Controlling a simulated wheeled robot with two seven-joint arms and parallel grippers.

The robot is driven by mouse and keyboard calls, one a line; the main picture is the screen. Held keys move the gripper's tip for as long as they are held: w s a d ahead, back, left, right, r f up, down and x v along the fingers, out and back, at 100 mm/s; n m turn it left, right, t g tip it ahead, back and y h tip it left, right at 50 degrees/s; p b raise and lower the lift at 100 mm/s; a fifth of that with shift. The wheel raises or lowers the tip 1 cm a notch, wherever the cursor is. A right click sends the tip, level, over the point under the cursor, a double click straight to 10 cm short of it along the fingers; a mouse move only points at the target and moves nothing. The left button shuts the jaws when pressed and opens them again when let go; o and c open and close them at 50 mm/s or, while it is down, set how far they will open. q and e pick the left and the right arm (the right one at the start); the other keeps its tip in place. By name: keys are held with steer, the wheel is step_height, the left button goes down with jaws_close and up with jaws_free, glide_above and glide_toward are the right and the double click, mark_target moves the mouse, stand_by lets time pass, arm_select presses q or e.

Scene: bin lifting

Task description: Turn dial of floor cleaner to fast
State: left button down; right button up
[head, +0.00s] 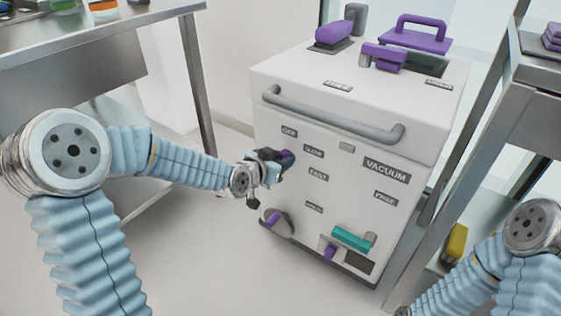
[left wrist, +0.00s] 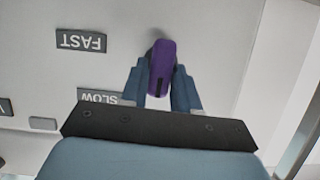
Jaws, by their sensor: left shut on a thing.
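The floor cleaner (head: 330,105) is a large white box with a grey bar handle and labels OFF, SLOW and FAST on its front. The FAST label (left wrist: 82,41) and SLOW label (left wrist: 98,96) appear upside down there. I cannot tell which label the dial points to. My right gripper is out of view.
A steel table (head: 120,25) stands at the left and a steel shelf (head: 485,140) at the right, close to the cleaner. A teal lever (head: 351,239) and other purple knobs are low on the cleaner. The floor in front is clear.

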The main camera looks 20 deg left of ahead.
arm_select(q)
steer(key=shift+s+d+f+m+t+y+b, duration=0.1)
steer(key=shift+d+f+m+t+y+b, duration=0.2)
steer(key=shift+m+t+y+b, duration=1.45)
steer(key=shift+s+d+f+m+t+h, duration=0.15)
steer(key=shift+f+m+t, duration=0.2)
steer(key=shift+m, duration=2.9)
steer(key=shift+s+d+f+m+t+y+b, duration=0.1)
steer(key=shift+d+f+m+t+y+b, duration=0.25)
steer(key=shift+m+t+y+b, duration=1.4)
steer(key=shift+a+m+g+h+p, duration=0.1)
steer(key=shift+m+g+h+p, duration=0.65)
steer(key=shift+m+h+p, duration=0.1)
steer(key=c, duration=0.9)
jaws_free()
